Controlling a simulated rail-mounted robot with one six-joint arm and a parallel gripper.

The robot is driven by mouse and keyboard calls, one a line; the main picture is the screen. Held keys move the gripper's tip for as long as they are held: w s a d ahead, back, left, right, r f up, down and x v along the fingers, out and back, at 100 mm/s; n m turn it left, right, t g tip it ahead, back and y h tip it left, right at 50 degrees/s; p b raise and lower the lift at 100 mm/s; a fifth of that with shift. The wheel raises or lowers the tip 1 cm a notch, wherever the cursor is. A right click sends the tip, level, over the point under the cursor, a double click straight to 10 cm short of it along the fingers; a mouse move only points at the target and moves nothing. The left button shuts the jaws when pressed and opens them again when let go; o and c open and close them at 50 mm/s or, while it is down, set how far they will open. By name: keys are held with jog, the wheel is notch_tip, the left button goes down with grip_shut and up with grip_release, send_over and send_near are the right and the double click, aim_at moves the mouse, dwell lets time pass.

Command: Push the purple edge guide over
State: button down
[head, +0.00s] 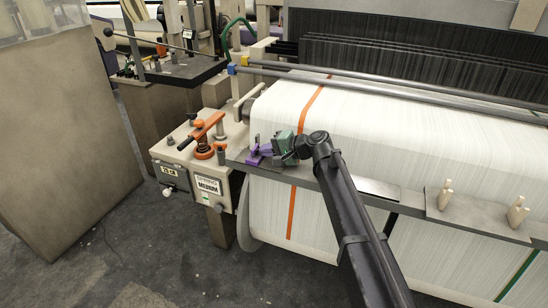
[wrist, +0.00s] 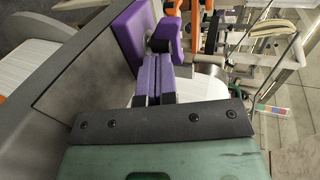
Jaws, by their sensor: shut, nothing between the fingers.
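The purple edge guide (head: 253,157) sits on the grey rail at the left end of the loom, left of the orange stripe. In the wrist view it is a purple block (wrist: 130,36) with a smaller purple piece beside it. My gripper (head: 267,149), with its green body, is just right of the guide in the head view. In the wrist view my gripper (wrist: 160,60) has its two purple-faced fingers together, with nothing between them. The fingertips are close to the guide; I cannot tell whether they touch.
An orange-handled lever (head: 203,132) stands on the beige control box (head: 190,158) to the left. Light wooden pegs (head: 446,192) stand on the rail to the right. White warp sheet (head: 340,115) lies behind the rail, and dark bars cross above it.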

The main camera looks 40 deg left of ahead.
jog(key=shift+s+a, duration=0.1)
jog(key=shift+a, duration=0.15)
jog(key=shift+d, duration=0.1)
jog(key=shift+w+d, duration=0.25)
jog(key=shift+d, duration=0.7)
jog(key=shift+w+d, duration=0.2)
jog(key=shift+d, duration=0.7)
jog(key=p+v, duration=0.3)
jog(key=v, duration=0.7)
jog(key=shift+d+r+p, duration=0.15)
jog(key=shift+d+p, duration=0.05)
jog(key=shift+p, duration=0.2)
jog(key=shift+d, duration=0.2)
